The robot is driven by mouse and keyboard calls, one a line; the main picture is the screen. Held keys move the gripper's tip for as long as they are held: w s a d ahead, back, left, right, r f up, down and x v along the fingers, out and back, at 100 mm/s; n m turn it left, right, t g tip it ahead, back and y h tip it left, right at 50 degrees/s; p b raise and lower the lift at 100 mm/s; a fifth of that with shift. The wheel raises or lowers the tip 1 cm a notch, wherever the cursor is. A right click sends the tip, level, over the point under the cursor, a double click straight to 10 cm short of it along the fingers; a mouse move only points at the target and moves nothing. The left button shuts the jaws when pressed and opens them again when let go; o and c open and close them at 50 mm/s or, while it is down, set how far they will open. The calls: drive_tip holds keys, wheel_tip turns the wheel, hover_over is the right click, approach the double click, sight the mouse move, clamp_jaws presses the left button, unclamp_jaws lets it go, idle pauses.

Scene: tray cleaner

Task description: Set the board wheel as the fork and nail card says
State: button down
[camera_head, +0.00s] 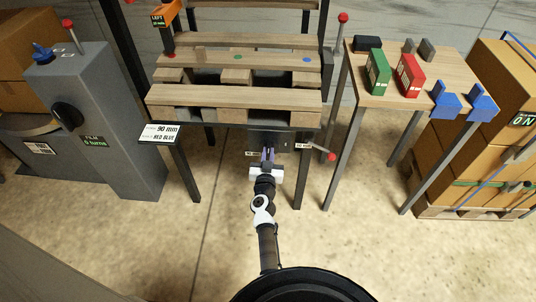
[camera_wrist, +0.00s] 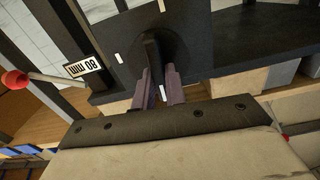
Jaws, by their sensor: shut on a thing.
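The fork and nail card (camera_head: 160,133) at the left of the pallet stand reads 90 mm, and RED BLUE below it. The board wheel (camera_wrist: 176,48) is a black disc with a raised bar across it, on a dark panel (camera_head: 268,137) under the pallet. My gripper (camera_head: 267,157) is shut on the wheel's bar, and its purple fingers (camera_wrist: 159,76) lie on either side of it. White marks surround the wheel in the wrist view. A label (camera_wrist: 85,67) beside it appears upside down and seems to read 80 mm. In the head view my gripper hides most of the wheel.
A red-knobbed lever (camera_head: 331,157) sticks out right of the panel. The pallet (camera_head: 235,97) above carries red, green and blue dots. A grey film post (camera_head: 95,120) stands left. A table (camera_head: 385,95) with red and green blocks and stacked boxes (camera_head: 480,150) stand right.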

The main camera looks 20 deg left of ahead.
drive_tip(key=m, duration=0.4)
drive_tip(key=shift+w+d+m, duration=0.1)
drive_tip(key=shift+d+m, duration=0.1)
drive_tip(key=shift+m, duration=0.2)
drive_tip(key=m+b, duration=0.1)
drive_tip(key=m, duration=0.9)
drive_tip(key=f+m+b, duration=0.1)
drive_tip(key=m+b, duration=0.1)
drive_tip(key=m, duration=0.8)
drive_tip(key=m+b, duration=0.2)
drive_tip(key=m, duration=0.8)
drive_tip(key=shift+a+f, duration=0.2)
drive_tip(key=shift+f, duration=0.05)
drive_tip(key=shift+a+r+m+b, duration=0.15)
drive_tip(key=shift+m+b, duration=0.25)
drive_tip(key=shift+m, duration=1.7)
